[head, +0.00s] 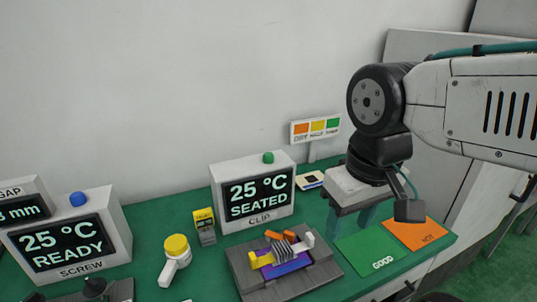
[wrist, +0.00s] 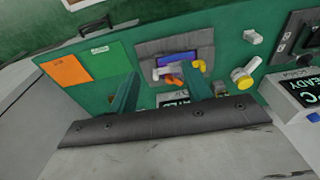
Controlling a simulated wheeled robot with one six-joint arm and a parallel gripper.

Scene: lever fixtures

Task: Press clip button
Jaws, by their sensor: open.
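The clip button is a small green dome (head: 268,157) on top of the white CLIP box (head: 222,190), whose screen reads 25 °C SEATED. My gripper (head: 350,218) is to the right of the box in the head view, fingers pointing down above the back of the GOOD mat, apart from the button. In the wrist view my gripper (wrist: 160,92) shows two teal fingers spread apart with nothing held. A sliver of the CLIP screen (wrist: 174,101) shows between them there; the button is not visible in that view.
A grey fixture (head: 316,277) with a clamp stands in front of the CLIP box. A yellow-topped lever (head: 176,248) and a small yellow device (head: 204,226) are to its left. The SCREW box (head: 112,230) with a blue button is farther left.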

